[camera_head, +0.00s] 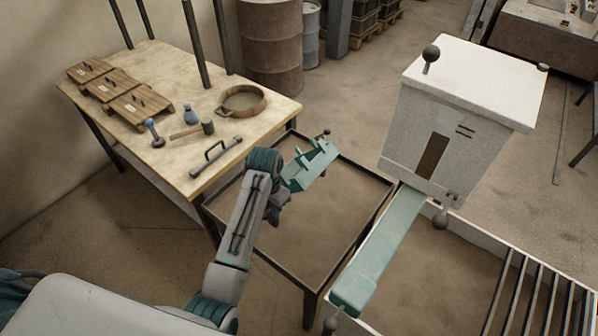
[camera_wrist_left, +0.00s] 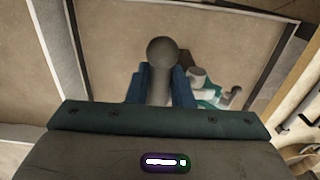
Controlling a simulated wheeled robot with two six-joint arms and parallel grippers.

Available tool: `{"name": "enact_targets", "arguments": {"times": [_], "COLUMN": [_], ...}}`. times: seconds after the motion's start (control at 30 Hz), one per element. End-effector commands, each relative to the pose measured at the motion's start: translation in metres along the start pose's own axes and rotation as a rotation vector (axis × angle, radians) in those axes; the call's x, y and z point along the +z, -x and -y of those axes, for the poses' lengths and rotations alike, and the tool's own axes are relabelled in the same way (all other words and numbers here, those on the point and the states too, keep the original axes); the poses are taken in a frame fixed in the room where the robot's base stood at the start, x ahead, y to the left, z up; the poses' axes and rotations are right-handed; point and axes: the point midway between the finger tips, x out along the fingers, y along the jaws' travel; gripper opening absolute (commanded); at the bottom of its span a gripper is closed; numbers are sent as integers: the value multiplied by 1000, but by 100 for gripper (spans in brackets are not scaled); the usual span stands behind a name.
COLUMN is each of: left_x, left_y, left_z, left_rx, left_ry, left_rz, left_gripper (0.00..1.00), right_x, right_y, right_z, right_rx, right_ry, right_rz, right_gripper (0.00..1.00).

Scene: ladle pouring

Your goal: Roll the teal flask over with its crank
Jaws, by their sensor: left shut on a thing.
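The teal flask (camera_head: 312,165) sits at the back of an open dark frame stand, right of the wooden table, and looks tilted. A small dark knob (camera_head: 326,133) shows at its far end. My left gripper (camera_head: 279,201) is at the flask's near end, partly hidden by my own wrist. In the left wrist view, the blue fingers (camera_wrist_left: 162,88) are shut on the grey crank handle (camera_wrist_left: 161,52), whose round knob stands up between them. Part of the teal flask (camera_wrist_left: 207,95) shows behind the right finger. My right gripper is not in view.
The wooden table (camera_head: 165,75) at left holds wooden boxes, a round ring (camera_head: 242,100), a mallet (camera_head: 206,127) and a black-handled bar (camera_head: 215,156). A teal trough (camera_head: 385,252) slopes beneath a white box furnace (camera_head: 455,110) at right. The frame stand's (camera_head: 350,240) middle is open.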

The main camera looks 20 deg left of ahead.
Motion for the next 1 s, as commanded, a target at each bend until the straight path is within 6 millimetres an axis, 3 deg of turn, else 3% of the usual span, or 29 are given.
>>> {"name": "enact_targets", "arguments": {"times": [0.17, 1.0], "left_x": [0, 1], "left_y": [-10, -52], "left_z": [-12, -31], "left_rx": [4, 4], "left_ry": [-1, -1], "left_rz": [3, 4], "left_gripper": [2, 2], "right_x": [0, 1], "right_y": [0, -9], "right_z": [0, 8], "right_rx": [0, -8], "right_ry": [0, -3], "right_rz": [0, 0], "right_gripper": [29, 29]}}
